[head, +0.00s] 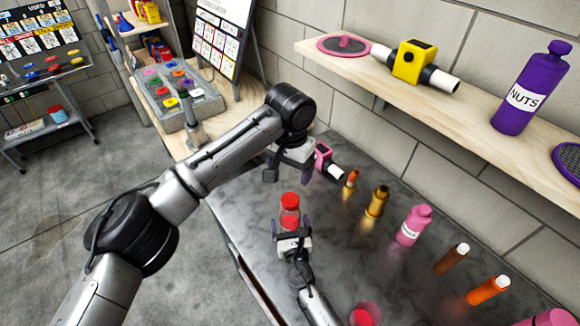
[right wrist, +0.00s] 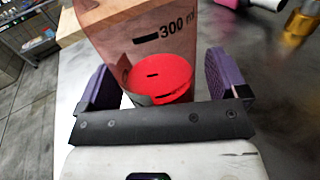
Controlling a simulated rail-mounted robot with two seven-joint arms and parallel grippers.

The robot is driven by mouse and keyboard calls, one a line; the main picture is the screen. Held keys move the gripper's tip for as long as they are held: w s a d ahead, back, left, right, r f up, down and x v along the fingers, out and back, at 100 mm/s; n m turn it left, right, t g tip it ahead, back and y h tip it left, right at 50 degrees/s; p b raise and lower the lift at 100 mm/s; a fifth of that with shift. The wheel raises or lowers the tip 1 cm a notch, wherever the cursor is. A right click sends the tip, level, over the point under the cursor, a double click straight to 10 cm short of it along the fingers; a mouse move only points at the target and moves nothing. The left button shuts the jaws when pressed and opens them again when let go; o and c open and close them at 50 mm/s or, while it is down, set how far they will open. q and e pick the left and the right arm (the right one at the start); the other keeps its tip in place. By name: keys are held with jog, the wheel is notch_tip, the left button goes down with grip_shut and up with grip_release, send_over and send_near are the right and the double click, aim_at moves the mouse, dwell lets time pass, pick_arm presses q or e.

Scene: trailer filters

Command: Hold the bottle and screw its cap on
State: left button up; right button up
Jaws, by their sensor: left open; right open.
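A small clear bottle (head: 289,214) with "300 ml" on its side and red contents stands upright on the dark counter. A red cap (head: 290,199) shows at its top; I cannot tell whether it is seated. My right gripper (head: 292,236) is open, with its fingers on either side of the bottle's lower part. In the right wrist view the bottle (right wrist: 135,30) stands between the open purple fingers (right wrist: 160,85), with gaps beside it, and its top is cut off. My left gripper (head: 288,174) is open and empty, just above and behind the cap in the head view.
A pink-and-black device (head: 324,158) lies behind the bottle. Several bottles stand to the right, including a gold one (head: 376,202) and a pink one (head: 413,225). A wooden wall shelf (head: 400,85) overhangs the counter. A red-topped pink container (head: 364,315) stands at the front.

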jog(key=shift+s, duration=0.1)
jog(key=shift+s+d, duration=0.1)
jog(key=shift+s, duration=0.15)
jog(key=s+p, duration=0.1)
jog(key=s, duration=0.3)
jog(key=s+d+p, duration=0.1)
jog(key=s, duration=0.3)
jog(key=s+d+p, duration=0.1)
jog(key=s, duration=0.4)
jog(key=shift+d, duration=0.1)
